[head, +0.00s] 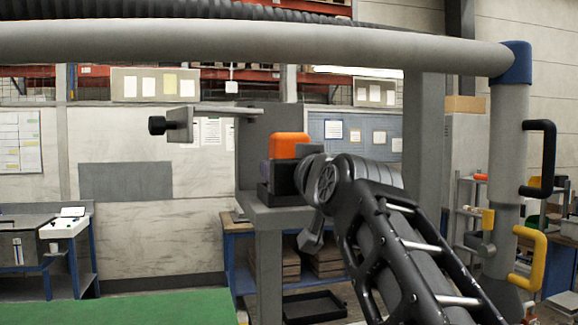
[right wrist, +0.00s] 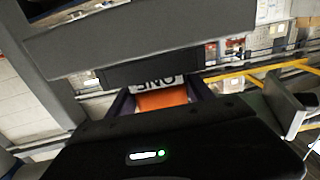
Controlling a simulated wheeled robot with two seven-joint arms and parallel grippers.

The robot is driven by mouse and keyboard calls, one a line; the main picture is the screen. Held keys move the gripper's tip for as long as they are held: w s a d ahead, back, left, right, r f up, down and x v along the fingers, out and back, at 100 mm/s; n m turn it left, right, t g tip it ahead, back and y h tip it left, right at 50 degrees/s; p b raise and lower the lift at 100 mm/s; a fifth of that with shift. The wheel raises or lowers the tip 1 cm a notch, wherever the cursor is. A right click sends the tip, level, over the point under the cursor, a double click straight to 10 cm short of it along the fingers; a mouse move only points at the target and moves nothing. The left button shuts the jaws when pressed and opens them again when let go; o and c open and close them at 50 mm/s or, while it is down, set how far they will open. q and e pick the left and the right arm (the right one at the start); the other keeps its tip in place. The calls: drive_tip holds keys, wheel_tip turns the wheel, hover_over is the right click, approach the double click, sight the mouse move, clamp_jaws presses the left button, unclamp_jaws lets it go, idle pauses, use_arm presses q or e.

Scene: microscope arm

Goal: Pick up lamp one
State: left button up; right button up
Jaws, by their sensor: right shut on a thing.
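Lamp one (head: 289,145) is an orange block with a dark lower part, at a grey bracket in the middle of the head view. In the right wrist view its orange body (right wrist: 162,99) and a white label reading "ONE", upside down, show between the fingers. My right gripper (right wrist: 162,92) is shut on lamp one. In the head view my right arm reaches in from the lower right, and its wrist hides part of the lamp's right side. I cannot tell whether the lamp still touches the bracket. My left gripper is not in view.
The grey bracket (head: 250,150) stands on a post close around the lamp, with a black knob (head: 157,125) at its left. A thick grey tube (head: 200,42) crosses above. A yellow handle (head: 530,258) and black handle (head: 540,158) are at right. A green surface (head: 120,308) lies lower left.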

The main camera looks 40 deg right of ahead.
sight(289, 149)
drive_tip(key=shift+r, duration=0.25)
drive_tip(key=shift+r, duration=0.75)
drive_tip(key=shift+s+a+r+b, duration=0.2)
drive_tip(key=shift+s+r+b, duration=0.15)
drive_tip(key=shift+r+b, duration=0.25)
drive_tip(key=b+v, duration=0.5)
drive_tip(key=v, duration=1.2)
drive_tip(key=shift+s+r, duration=0.15)
drive_tip(key=shift+s, duration=0.05)
